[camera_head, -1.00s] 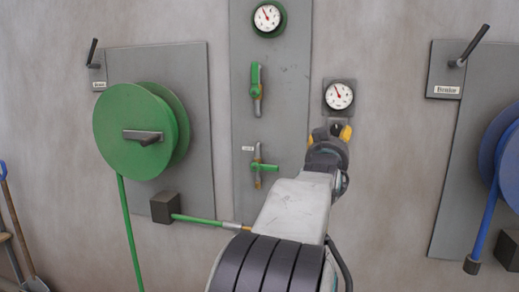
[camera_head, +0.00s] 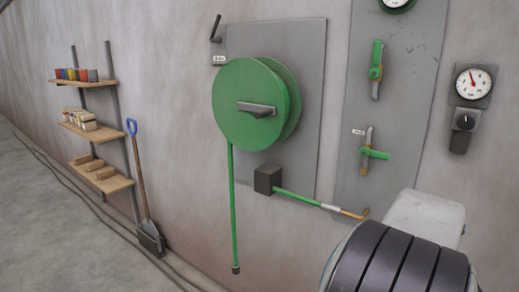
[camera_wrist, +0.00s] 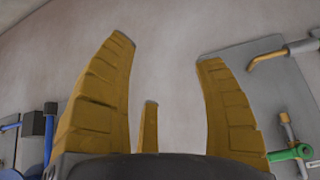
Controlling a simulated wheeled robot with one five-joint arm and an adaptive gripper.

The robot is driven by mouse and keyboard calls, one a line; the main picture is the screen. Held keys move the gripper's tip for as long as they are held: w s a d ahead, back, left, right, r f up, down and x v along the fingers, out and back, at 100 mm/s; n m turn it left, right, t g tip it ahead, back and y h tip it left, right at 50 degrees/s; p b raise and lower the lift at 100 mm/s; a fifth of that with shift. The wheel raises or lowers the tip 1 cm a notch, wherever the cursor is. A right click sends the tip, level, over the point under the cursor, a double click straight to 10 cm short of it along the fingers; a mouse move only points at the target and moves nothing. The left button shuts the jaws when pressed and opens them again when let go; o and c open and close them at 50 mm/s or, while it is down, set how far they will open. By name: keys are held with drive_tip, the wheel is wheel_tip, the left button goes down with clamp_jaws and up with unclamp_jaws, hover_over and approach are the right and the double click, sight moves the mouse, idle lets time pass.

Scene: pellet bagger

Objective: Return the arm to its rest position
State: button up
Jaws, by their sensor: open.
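My gripper (camera_wrist: 160,75) shows in the wrist view with its yellow fingers spread apart and nothing between them. Bare wall lies beyond the fingertips. In the head view my arm rises from the lower right corner, with its dark ribbed part and a pale link in front of the wall. The gripper itself does not show in the head view.
A green hose reel (camera_head: 250,103) hangs on a grey panel, with a green lance (camera_head: 305,200) below. Green valves (camera_head: 376,62) and a gauge with a knob (camera_head: 473,83) are at right. Shelves (camera_head: 98,125) and a shovel (camera_head: 145,190) stand left, beside open floor.

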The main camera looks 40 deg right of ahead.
drive_tip(key=w+a+f+n+y+p, duration=0.2)
drive_tip(key=w+a+n+y, duration=0.15)
drive_tip(key=a, duration=1.15)
drive_tip(key=w+a+f+n+y+p, duration=0.15)
drive_tip(key=a+n, duration=0.35)
drive_tip(key=a, duration=1)
drive_tip(key=w+a+r+n+t+p, duration=0.1)
drive_tip(key=a+r+n, duration=0.1)
drive_tip(key=a, duration=0.3)
drive_tip(key=w+a+r+n+y+p, duration=0.1)
drive_tip(key=a+r+n, duration=0.2)
drive_tip(key=a+n, duration=0.1)
drive_tip(key=shift+w+a+n+t+p, duration=0.35)
drive_tip(key=shift+a+n+t, duration=0.05)
drive_tip(key=shift+n, duration=0.05)
idle(0.4)
